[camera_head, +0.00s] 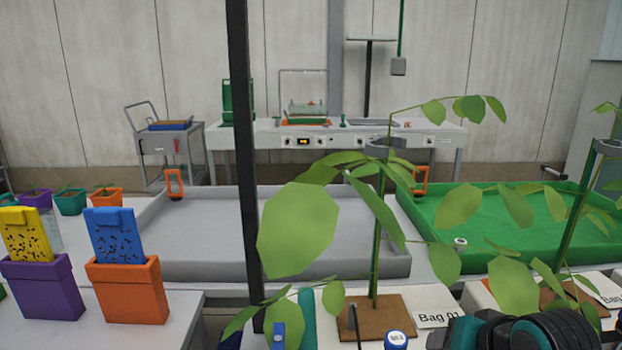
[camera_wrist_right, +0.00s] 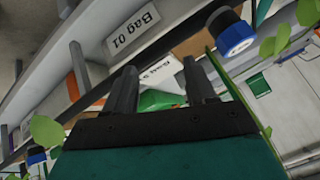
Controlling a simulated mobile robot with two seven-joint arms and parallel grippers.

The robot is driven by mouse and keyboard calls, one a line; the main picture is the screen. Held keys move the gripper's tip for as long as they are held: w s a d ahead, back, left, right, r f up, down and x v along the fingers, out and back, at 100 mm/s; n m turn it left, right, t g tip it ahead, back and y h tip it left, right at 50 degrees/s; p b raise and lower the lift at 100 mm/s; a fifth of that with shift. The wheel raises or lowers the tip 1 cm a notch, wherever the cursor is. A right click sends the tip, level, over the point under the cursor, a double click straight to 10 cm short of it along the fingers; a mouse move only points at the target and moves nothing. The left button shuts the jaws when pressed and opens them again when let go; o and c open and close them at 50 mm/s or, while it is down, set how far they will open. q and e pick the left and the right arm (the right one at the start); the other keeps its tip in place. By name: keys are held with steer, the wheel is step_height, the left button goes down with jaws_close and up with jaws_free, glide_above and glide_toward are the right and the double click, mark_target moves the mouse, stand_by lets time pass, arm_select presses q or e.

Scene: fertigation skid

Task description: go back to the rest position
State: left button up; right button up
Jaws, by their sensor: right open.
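My right gripper (camera_wrist_right: 160,68) shows in the right wrist view, with its two dark fingers apart and nothing visible between them. Behind the fingers are a white label reading "Bag 01" (camera_wrist_right: 132,30) and a blue-and-white cap (camera_wrist_right: 236,36). In the head view, dark rounded parts at the lower right look like my right arm, but its fingers cannot be made out there. My left gripper is not in view.
A leafy plant (camera_head: 376,235) stands on a brown block (camera_head: 385,325) beside the Bag 01 label (camera_head: 438,318). A dark vertical post (camera_head: 243,130) crosses the head view. A grey tray (camera_head: 190,225) and a green tray (camera_head: 500,225) lie behind. Orange (camera_head: 128,290) and purple (camera_head: 45,290) holders stand left.

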steer(key=s+a+f+n+g+h, duration=0.1)
steer(key=s+f+n+g, duration=0.15)
steer(key=s+f, duration=0.6)
steer(key=s+f+n+g, duration=0.2)
steer(key=s+f+n, duration=0.25)
steer(key=s, duration=0.75)
arm_select(q)
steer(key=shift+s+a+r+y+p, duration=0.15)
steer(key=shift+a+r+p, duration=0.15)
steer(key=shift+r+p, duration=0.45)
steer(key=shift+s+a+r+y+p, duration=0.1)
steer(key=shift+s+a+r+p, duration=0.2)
steer(key=shift+p, duration=0.8)
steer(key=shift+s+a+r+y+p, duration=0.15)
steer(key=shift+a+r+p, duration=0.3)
steer(key=shift+p, duration=0.5)
arm_select(e)
steer(key=w+a+f+t+y, duration=0.1)
steer(key=w+a+f+t, duration=0.2)
steer(key=w+t, duration=0.4)
steer(key=shift+w+f+y, duration=0.25)
steer(key=shift+y, duration=0.15)
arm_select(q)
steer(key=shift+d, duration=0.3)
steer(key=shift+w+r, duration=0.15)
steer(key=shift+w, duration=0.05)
